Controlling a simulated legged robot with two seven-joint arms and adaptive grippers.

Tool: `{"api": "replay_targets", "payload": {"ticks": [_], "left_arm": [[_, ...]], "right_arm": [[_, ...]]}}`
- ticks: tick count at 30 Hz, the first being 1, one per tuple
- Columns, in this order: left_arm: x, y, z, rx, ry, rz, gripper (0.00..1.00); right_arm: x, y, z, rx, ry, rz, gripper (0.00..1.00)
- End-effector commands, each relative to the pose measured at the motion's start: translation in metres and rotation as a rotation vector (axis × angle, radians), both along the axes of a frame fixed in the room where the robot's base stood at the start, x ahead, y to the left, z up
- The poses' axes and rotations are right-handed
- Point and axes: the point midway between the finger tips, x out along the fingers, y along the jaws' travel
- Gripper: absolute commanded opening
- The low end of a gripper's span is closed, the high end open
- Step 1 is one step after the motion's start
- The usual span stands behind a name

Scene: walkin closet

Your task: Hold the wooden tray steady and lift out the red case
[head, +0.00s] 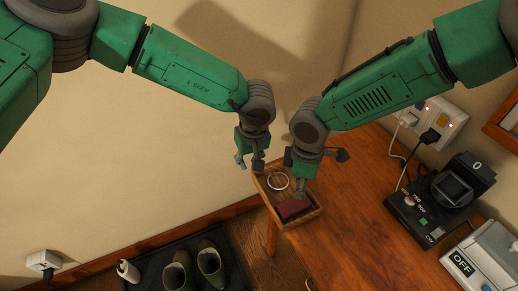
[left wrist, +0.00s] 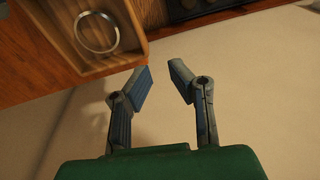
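The wooden tray (head: 264,193) sits at the left end of the wooden table. The dark red case (head: 293,208) lies in its nearer part. My left gripper (head: 249,164) is open and empty beside the tray's far left corner. In the left wrist view, its fingers (left wrist: 162,86) are apart with only the pale wall between them, and the tray (left wrist: 92,67) is at upper left. My right gripper (head: 321,174) is open with its fingers spread wide. One finger reaches down over the red case; whether it touches cannot be told. The case is not clear in the wrist view.
A silver ring (head: 278,181) lies in the tray beside the case. A black device (head: 440,203), a grey device marked OFF (head: 485,258) and a wall socket with plugs (head: 437,122) are at right. Boots (head: 210,264) stand on a floor mat. The table's middle (head: 350,220) is clear.

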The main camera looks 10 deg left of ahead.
Motion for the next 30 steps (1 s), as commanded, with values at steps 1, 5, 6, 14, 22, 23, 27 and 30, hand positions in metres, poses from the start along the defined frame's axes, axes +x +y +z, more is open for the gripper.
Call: {"api": "replay_targets", "payload": {"ticks": [1, 5, 6, 14, 22, 23, 27, 30], "left_arm": [[0.006, -0.005, 0.01, -0.034, 0.024, 0.023, 0.17], [0.011, -0.017, 0.027, -0.098, 0.072, 0.044, 0.17], [0.012, -0.02, 0.029, -0.108, 0.08, 0.046, 0.17], [0.012, -0.025, 0.007, -0.117, 0.094, 0.049, 0.17], [0.012, -0.023, -0.047, -0.118, 0.094, 0.049, 0.17], [0.012, -0.023, -0.053, -0.118, 0.093, 0.048, 0.17], [0.012, -0.022, -0.077, -0.118, 0.092, 0.049, 0.17], [0.012, -0.022, -0.09, -0.12, 0.09, 0.048, 0.17]], "right_arm": [[0.0, 0.001, 0.0, 0.0, 0.0, 0.001, 0.34], [-0.001, 0.001, 0.0, 0.0, 0.0, 0.001, 0.34], [-0.001, 0.001, 0.0, 0.0, 0.0, 0.001, 0.34], [0.0, -0.003, 0.0, 0.004, 0.0, 0.0, 0.34], [0.0, -0.001, 0.0, 0.001, 0.0, 0.0, 0.34], [0.0, 0.0, 0.0, 0.001, 0.0, 0.001, 0.34], [-0.001, 0.0, 0.0, 0.001, 0.0, 0.001, 0.34], [-0.001, 0.001, 0.0, 0.0, 0.0, 0.001, 0.34]]}}
